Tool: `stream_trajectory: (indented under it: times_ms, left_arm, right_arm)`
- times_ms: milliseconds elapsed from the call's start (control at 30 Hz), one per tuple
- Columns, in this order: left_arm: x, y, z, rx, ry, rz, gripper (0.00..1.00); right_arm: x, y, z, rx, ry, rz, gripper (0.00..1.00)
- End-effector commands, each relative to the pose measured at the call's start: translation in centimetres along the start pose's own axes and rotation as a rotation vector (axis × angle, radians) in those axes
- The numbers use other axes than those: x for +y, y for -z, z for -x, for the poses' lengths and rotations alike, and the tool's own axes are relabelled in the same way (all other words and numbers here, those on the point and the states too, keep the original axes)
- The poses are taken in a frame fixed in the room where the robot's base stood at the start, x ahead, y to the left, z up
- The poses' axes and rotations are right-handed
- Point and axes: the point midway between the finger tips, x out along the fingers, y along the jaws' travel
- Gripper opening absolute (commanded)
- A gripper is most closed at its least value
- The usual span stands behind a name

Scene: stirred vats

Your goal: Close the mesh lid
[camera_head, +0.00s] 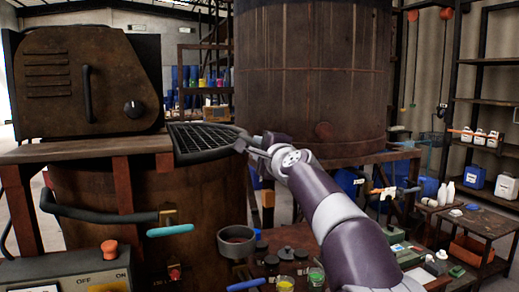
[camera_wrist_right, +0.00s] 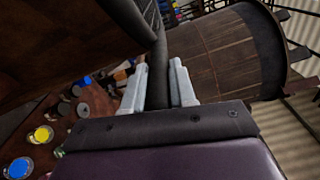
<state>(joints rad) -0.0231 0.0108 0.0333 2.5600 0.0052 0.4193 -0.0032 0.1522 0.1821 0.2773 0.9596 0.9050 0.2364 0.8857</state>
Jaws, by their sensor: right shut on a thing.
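The mesh lid (camera_head: 203,137) is a black-framed grid. In the head view it lies tilted, sticking out from the wooden top of the left vat (camera_head: 150,200), beside the rusty motor housing. My right gripper (camera_head: 246,145) reaches in from the lower right to the lid's right end. In the wrist view its two pale fingers (camera_wrist_right: 159,72) are shut on a dark bar of the lid (camera_wrist_right: 159,50), one finger on each side. The vat's opening is hidden from here. My left gripper is not in view.
The rusty motor housing (camera_head: 85,85) with a dark handle stands left of the lid. A large brown vat (camera_head: 312,70) stands behind my right gripper. Below, a table holds a cup (camera_head: 237,241) and several small paint jars (camera_head: 286,284). Shelves (camera_head: 485,60) line the right side.

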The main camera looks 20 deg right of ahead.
Motion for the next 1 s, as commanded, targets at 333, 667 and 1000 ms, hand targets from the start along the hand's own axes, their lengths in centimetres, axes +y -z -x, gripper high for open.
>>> stream_trajectory:
  times_ms: [333,667,1000]
  left_arm:
    - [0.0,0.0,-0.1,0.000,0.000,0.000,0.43]
    - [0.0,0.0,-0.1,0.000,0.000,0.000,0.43]
    - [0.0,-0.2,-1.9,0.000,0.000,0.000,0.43]
  right_arm:
    - [0.6,0.0,-0.1,-0.002,-0.009,-0.010,0.00]
    - [0.5,0.0,-0.1,-0.001,-0.008,-0.008,0.51]
    - [0.7,0.1,2.6,0.000,-0.002,-0.006,0.51]
